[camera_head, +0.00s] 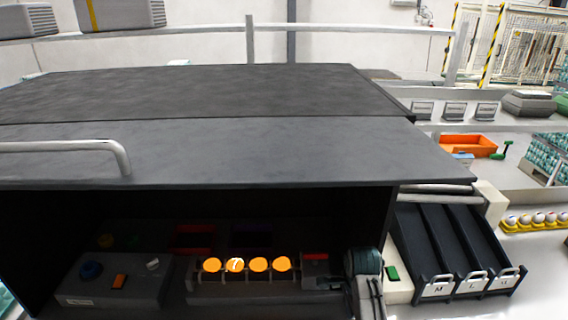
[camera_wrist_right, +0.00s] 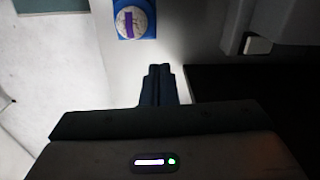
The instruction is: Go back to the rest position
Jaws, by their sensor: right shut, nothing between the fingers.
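My right gripper (camera_head: 365,283) is at the lower right opening of the dark box, beside its right wall, and looks dark and partly shadowed. In the right wrist view its two fingers (camera_wrist_right: 158,84) are together with nothing between them, over a pale surface. My left gripper does not show. The dark box (camera_head: 270,150) has a raised front panel. Inside it, several glowing orange eggs (camera_head: 258,265) sit in a row on a holder, to the left of my right gripper; one bears a mark.
A control box (camera_head: 115,280) with a blue knob is left of the eggs. Black chutes (camera_head: 450,245) marked with letters stand to the right, near a yellow egg tray (camera_head: 535,226). An orange bin (camera_head: 468,146) is behind.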

